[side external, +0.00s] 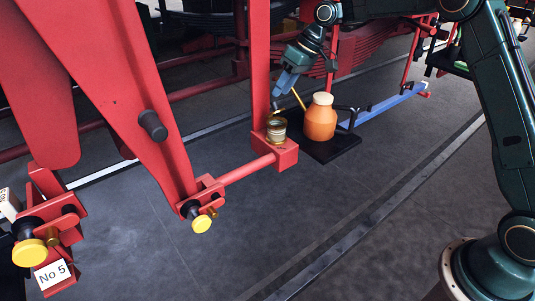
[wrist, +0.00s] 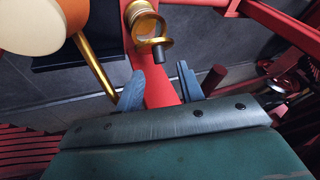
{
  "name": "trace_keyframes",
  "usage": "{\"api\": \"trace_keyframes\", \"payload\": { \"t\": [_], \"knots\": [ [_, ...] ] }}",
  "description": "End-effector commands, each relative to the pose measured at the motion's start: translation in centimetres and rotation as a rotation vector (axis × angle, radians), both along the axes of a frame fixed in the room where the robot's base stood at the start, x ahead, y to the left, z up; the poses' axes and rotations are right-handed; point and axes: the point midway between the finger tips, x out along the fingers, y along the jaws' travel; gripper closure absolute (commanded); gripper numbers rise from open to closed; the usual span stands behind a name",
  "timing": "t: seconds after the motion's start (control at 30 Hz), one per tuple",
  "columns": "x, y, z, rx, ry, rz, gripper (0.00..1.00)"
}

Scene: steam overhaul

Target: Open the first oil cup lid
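A brass oil cup (side external: 276,129) sits on a red block at the end of a red bar. It also shows at the top of the wrist view (wrist: 146,22), with a brass rim or lid piece (wrist: 153,43) bearing a short dark knob (wrist: 158,55) on the near side. I cannot tell clearly how far the lid is open. My gripper (side external: 277,100) is just above the cup in the side view. In the wrist view my gripper (wrist: 158,80) has its two blue-grey fingers apart, with nothing held between them, short of the knob.
An orange oil can (side external: 320,120) with a brass spout (side external: 299,98) stands on a black tray (side external: 335,150) right of the cup, its spout close to my gripper. A red upright (side external: 260,60) rises behind the cup. A "No 5" plate (side external: 53,274) is lower left.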

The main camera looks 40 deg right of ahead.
Motion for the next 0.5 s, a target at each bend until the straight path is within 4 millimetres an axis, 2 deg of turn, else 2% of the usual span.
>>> {"api": "trace_keyframes", "payload": {
  "t": [0.2, 0.5],
  "knots": [
    [0.7, 1.1, -2.6, 0.0, 0.002, 0.002, 0.62],
    [1.1, 1.6, -3.8, 0.0, 0.0, 0.0, 0.62]
  ]
}}
